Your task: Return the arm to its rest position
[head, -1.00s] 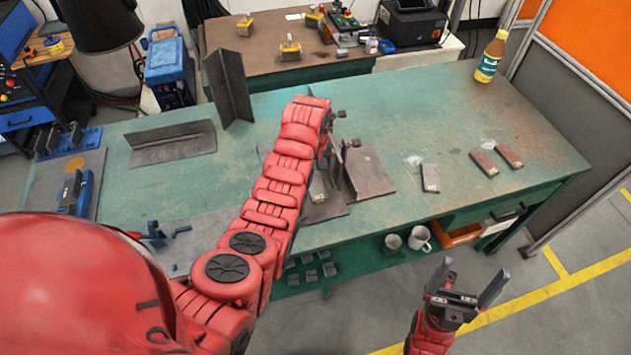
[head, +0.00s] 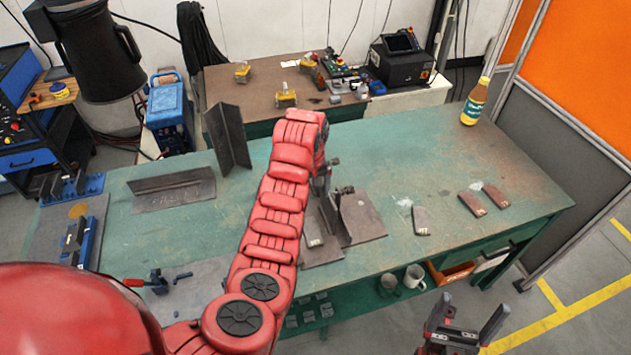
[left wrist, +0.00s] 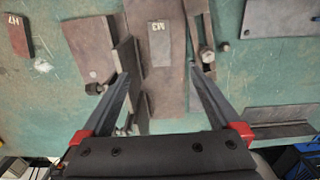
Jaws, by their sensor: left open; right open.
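My left arm reaches over the green table (head: 400,165) in the head view. Its gripper (head: 325,188) is partly hidden by my red wrist and sits over the dark steel plates in the middle of the table. My right gripper (head: 468,312) is open and empty, low in the head view, in front of the table.
An upright angled steel piece (head: 231,138) and a long angle piece (head: 172,190) stand left of the arm. Small plates (head: 471,204) and a yellow bottle (head: 474,103) are at the right. Mugs (head: 414,278) sit on the lower shelf. A partition (head: 560,140) stands right.

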